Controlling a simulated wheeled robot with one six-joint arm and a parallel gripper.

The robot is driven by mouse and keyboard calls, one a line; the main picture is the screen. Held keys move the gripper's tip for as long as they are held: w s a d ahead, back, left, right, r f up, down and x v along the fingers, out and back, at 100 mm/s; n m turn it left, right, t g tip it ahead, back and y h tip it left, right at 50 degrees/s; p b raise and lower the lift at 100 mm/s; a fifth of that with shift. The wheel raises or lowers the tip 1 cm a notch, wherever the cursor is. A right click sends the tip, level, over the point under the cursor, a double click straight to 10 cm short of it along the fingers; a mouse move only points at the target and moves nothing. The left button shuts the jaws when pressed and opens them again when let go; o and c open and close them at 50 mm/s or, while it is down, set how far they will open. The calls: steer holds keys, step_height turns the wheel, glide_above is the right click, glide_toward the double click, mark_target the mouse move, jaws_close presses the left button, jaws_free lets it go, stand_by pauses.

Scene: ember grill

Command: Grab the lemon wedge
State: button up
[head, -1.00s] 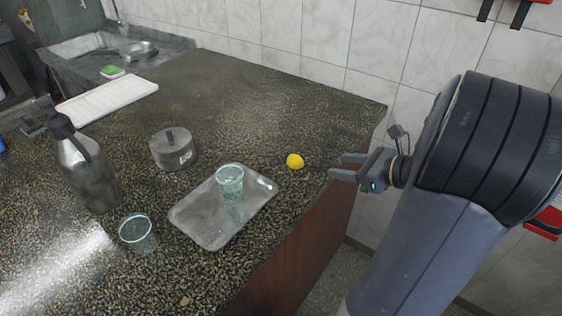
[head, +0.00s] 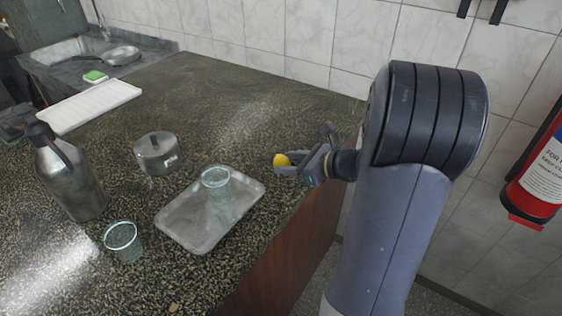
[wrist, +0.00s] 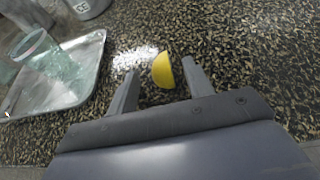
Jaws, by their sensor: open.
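The yellow lemon wedge (head: 281,160) lies on the dark speckled counter, right of the metal tray. In the wrist view the lemon wedge (wrist: 163,71) sits between the tips of the two open fingers, nearer the right finger. My gripper (head: 283,168) is open around it, low over the counter. The gripper's fingers also show in the wrist view (wrist: 160,80). I cannot tell whether the right finger touches the wedge.
A metal tray (head: 178,228) holds a clear glass (head: 216,184). The counter's wooden front edge (head: 290,255) is close by. The counter behind the wedge is clear.

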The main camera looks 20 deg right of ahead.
steer(key=shift+w+a+f, duration=0.1)
steer(key=shift+w+a, duration=0.05)
steer(key=shift+w, duration=0.05)
steer(key=shift+c, duration=0.3)
steer(key=c, duration=1)
